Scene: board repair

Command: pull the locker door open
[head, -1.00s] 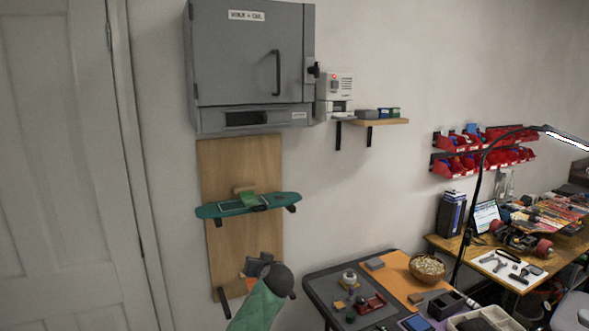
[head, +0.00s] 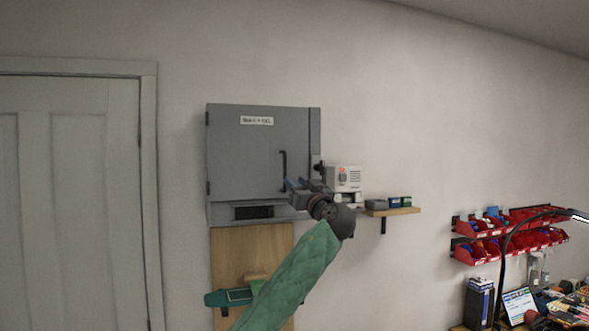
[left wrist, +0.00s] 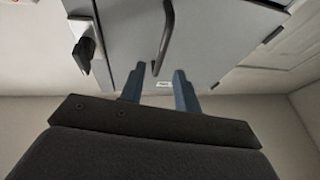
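The grey locker (head: 258,155) hangs on the wall with its door closed. Its dark vertical bar handle (head: 283,168) is near the door's right side, with a black latch knob (head: 318,166) further right. My left gripper (head: 294,185) is raised in front of the lower right of the door, near the handle's lower end. In the left wrist view its two blue fingers (left wrist: 158,88) are apart with nothing held between them. The handle (left wrist: 166,38) shows beyond the fingertips, and the knob (left wrist: 84,50) is to the left. My right gripper is not in view.
A white device (head: 344,178) and a small wooden shelf with boxes (head: 392,211) are right of the locker. A wooden panel (head: 227,260) with a green board (head: 216,299) is below. Red bins (head: 487,229) hang further right.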

